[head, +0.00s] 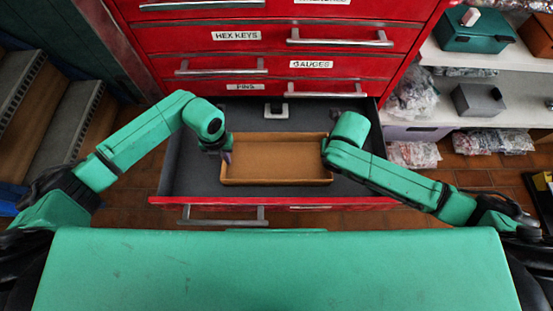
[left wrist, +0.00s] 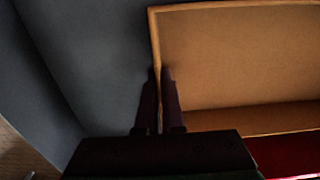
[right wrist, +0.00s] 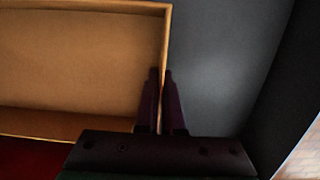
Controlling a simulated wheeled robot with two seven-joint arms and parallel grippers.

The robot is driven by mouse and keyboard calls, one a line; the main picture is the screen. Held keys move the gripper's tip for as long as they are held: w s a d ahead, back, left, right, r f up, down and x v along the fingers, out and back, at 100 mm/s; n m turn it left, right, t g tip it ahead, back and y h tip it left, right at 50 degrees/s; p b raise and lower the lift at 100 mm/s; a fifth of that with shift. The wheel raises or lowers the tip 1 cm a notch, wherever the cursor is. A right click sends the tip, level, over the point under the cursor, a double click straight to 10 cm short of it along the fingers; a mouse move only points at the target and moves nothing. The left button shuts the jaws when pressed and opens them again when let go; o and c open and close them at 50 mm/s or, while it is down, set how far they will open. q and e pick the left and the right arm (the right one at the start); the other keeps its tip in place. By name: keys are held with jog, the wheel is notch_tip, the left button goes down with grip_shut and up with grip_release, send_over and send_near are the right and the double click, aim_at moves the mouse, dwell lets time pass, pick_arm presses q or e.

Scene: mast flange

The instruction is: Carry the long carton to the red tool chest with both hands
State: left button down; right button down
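The long carton (head: 277,162) is an open, shallow brown box. It is in or just above the grey-lined open drawer of the red tool chest (head: 270,62); I cannot tell whether it touches the drawer floor. My left gripper (head: 228,156) is at the carton's left end. In the left wrist view its fingers (left wrist: 160,90) straddle the carton's end wall (left wrist: 156,50). My right gripper is at the right end, its fingertips hidden behind my arm in the head view. In the right wrist view its fingers (right wrist: 161,88) straddle the other end wall (right wrist: 166,45). Both look closed on the walls.
Shelves (head: 500,110) with bagged parts and boxes stand at the right. Steps (head: 60,110) stand at the left.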

dwell(0.9)
